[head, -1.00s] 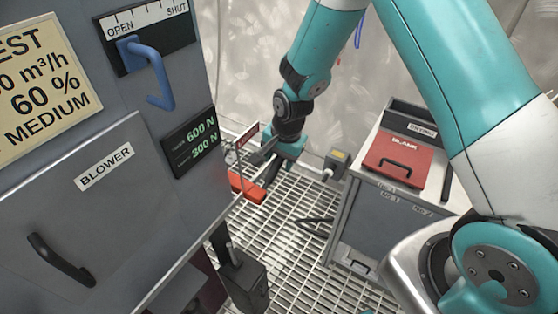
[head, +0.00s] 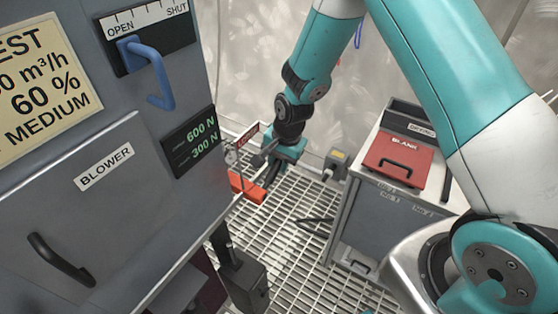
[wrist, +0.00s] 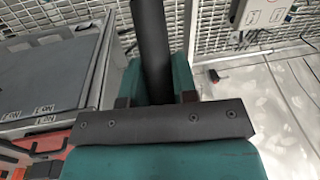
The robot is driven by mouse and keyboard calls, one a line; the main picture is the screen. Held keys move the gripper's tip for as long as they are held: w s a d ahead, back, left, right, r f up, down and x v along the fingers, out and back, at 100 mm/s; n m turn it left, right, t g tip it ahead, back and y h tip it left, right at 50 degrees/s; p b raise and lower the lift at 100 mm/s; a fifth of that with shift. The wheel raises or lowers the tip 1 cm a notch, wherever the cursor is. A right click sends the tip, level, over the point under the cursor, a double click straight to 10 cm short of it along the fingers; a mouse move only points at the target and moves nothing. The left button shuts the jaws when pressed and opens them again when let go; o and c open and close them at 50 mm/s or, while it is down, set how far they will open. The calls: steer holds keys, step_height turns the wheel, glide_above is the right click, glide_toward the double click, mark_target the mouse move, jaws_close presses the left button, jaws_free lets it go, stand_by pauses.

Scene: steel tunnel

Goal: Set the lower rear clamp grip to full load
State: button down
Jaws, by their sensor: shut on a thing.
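A dark bar (wrist: 152,45), which looks like the clamp grip, runs between the two teal fingers of my gripper (wrist: 157,80) in the wrist view. My gripper is shut on it. In the head view my gripper (head: 277,165) is low beside the right edge of the grey blower cabinet (head: 150,215). An orange-red part (head: 247,187) lies just left of the fingers, partly hidden behind the cabinet edge. The load display (head: 190,142) on the cabinet reads 600 N above 300 N. The grip's exact setting cannot be told.
A blue lever (head: 155,75) sticks out under an OPEN–SHUT scale. A grey cabinet with a red BLANK case (head: 398,158) on top stands right of my gripper. A small grey box (head: 335,162) is close by.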

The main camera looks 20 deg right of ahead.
steer(key=shift+w+d+f+g+y+b, duration=0.1)
steer(key=shift+d+f+g+y+b, duration=0.05)
steer(key=shift+f+g+y, duration=0.5)
steer(key=shift+w+d+f+g+y+b, duration=0.15)
steer(key=shift+f+g+y, duration=0.25)
steer(key=shift+f+y, duration=0.5)
steer(key=shift+w+d+f+g+y+b, duration=0.1)
steer(key=shift+d+f+g+y+b, duration=0.05)
steer(key=shift+f+g+y, duration=0.5)
steer(key=shift+s+f, duration=0.1)
steer(key=c, duration=0.9)
jaws_free()
